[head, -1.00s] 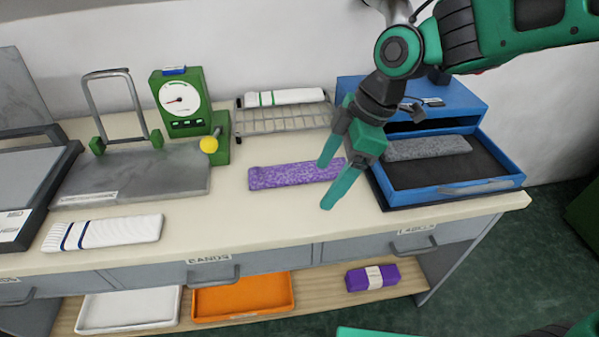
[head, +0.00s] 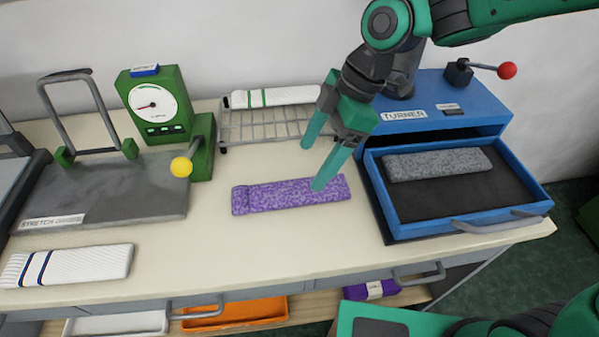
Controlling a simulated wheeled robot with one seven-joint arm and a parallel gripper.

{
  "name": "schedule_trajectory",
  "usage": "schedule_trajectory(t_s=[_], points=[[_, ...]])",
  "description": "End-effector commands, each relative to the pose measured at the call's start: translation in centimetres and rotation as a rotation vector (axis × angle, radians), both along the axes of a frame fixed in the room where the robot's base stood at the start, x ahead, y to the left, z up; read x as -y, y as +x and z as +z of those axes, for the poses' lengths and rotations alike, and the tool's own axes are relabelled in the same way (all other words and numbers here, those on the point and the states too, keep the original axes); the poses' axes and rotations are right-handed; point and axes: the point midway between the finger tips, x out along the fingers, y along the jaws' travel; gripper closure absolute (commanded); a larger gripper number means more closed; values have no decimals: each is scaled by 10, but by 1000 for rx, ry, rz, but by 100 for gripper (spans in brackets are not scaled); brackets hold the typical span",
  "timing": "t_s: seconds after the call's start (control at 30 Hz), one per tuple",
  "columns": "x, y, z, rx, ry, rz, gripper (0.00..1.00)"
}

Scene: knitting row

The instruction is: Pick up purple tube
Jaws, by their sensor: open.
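The purple tube (head: 275,196) is a flat, speckled knitted piece lying on the cream tabletop, left of the blue turner. My gripper (head: 314,166) is open and points down at the tube's right end. One green fingertip overlaps the tube's right part in the picture, and the other is beyond its far edge. I cannot tell whether the fingers touch it. Nothing is between the fingers.
A blue turner (head: 455,104) with an open tray (head: 520,210) holding a grey tube (head: 437,163) stands at right. A wire rack (head: 255,130) with a white tube is behind. A green gauge (head: 160,108) stands left. A white blue-striped tube (head: 85,263) lies front left.

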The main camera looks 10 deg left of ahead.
Motion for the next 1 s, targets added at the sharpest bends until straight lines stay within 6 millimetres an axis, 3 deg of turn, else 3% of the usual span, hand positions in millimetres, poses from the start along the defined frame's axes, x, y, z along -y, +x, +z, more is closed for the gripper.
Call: schedule_trajectory(t_s=[0.17, 0.4, 0.67, 1.0], points=[[-1, -1, -8, -3, -1, -2, 23], [-10, -3, -40, -3, -1, -11, 23], [-15, -4, -56, -1, 0, -14, 23], [-31, -7, -96, -2, -2, -14, 23]])
